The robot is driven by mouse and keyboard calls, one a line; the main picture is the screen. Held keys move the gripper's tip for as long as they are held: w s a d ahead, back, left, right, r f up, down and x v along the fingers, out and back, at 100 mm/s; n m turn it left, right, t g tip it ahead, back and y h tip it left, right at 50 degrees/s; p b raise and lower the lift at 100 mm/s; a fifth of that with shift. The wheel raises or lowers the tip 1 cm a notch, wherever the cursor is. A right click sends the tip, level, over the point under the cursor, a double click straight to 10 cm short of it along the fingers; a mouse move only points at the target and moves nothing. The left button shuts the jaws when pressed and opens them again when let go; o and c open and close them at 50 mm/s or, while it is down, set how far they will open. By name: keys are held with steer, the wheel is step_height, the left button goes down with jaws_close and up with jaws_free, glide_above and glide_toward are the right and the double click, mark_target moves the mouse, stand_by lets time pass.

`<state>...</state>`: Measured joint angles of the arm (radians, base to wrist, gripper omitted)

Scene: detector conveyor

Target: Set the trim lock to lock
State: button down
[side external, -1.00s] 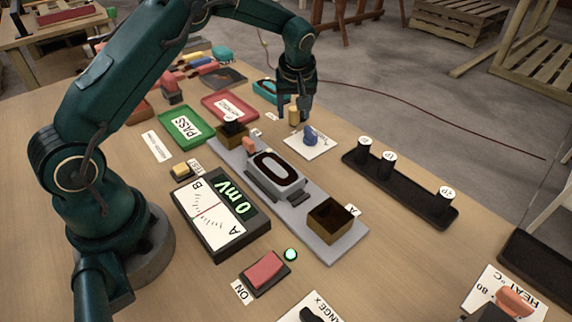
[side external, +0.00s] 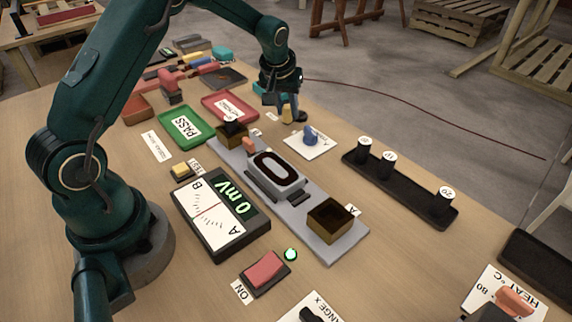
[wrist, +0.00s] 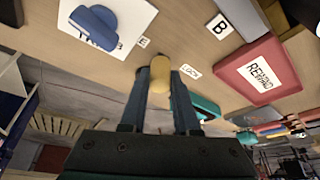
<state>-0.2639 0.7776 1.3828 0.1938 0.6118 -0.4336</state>
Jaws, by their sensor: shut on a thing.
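The trim lock is a small tan-yellow peg-like lever (side external: 287,116) behind the blue trim knob (side external: 310,136) on its white card. In the wrist view the lever (wrist: 160,74) stands between my gripper's fingertips (wrist: 159,80), and the jaws are shut on it. A LOCK label (wrist: 191,72) lies to its right and a partly hidden label ending in E (wrist: 143,42) to its left. In the side view my gripper (side external: 287,108) reaches down at a tilt and hides part of the lever. The lever's base is hard to make out.
The red tray (side external: 229,107) and green PASS tray (side external: 187,128) lie to the left. The grey detector rail (side external: 322,240) is in front. A black rack (side external: 400,190) with several dark cylinders stands to the right. The table edge is close behind my gripper.

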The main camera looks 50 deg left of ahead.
steer(key=a+m, duration=0.1)
steer(key=a+m+h, duration=0.1)
steer(key=m, duration=0.1)
steer(key=shift+w+a+m+t+h, duration=0.15)
steer(key=shift+a+m+h, duration=0.15)
steer(key=shift+m, duration=0.5)
steer(key=shift+w+a+m+t+h, duration=0.1)
steer(key=shift+a+m+h, duration=0.2)
steer(key=shift+m, duration=0.5)
steer(key=shift+w+a+m+t+h, duration=0.15)
steer(key=shift+m+h, duration=0.25)
steer(key=shift+m, duration=0.4)
steer(key=shift+s+a, duration=0.1)
steer(key=c, duration=0.6)
jaws_free()
steer(key=shift+c, duration=0.2)
steer(key=v, duration=0.5)
steer(key=shift+r, duration=0.1)
